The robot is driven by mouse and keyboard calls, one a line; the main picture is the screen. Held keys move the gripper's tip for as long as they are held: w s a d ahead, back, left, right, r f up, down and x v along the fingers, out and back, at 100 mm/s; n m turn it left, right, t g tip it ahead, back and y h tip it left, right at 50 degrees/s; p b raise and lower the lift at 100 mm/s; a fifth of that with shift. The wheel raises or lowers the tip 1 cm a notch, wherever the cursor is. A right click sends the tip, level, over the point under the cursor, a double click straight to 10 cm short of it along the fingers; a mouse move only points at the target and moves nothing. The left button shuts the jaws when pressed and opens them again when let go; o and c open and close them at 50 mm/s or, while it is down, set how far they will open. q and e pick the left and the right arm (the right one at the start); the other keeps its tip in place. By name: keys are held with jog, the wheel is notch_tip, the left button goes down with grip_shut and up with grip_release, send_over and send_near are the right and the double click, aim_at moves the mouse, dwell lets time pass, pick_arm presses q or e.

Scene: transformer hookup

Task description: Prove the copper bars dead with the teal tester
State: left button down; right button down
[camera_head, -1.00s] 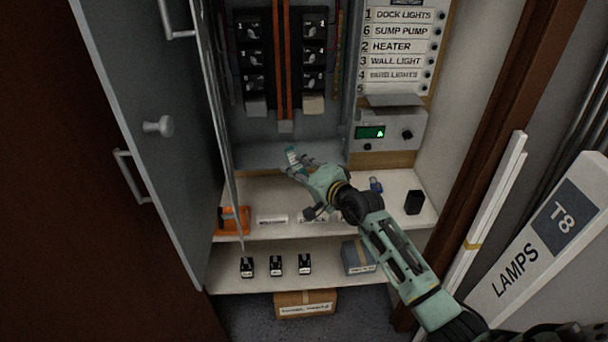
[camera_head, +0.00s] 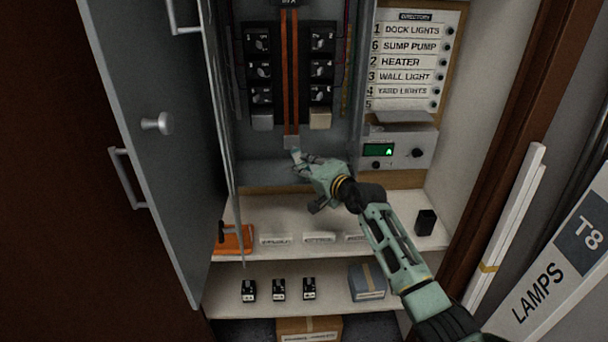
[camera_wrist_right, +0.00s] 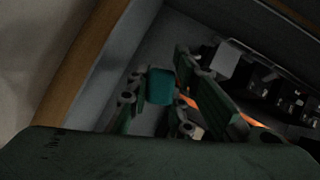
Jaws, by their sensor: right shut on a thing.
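Two upright copper bars (camera_head: 290,80) run down the middle of the panel, between two columns of black breakers. My left gripper is not in view.
The grey cabinet door (camera_head: 150,160) stands open at the left. A meter box with a green display (camera_head: 378,150) is right of the panel. The shelf below holds an orange item (camera_head: 236,238) and a black block (camera_head: 426,222). Long boxes lean at the right.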

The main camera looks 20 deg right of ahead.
jog(key=shift+w+d+b, duration=0.15)
jog(key=shift+w+b, duration=0.4)
jog(key=shift+b, duration=0.1)
dwell(0.8)
jog(key=shift+r, duration=0.1)
dwell(1.0)
jog(key=shift+s+p, duration=0.4)
jog(key=shift+p, duration=0.05)
jog(key=s+a+p, duration=0.2)
jog(key=s+p, duration=0.2)
jog(key=s, duration=0.2)
jog(key=shift+p, duration=0.35)
jog(key=shift+d, duration=0.1)
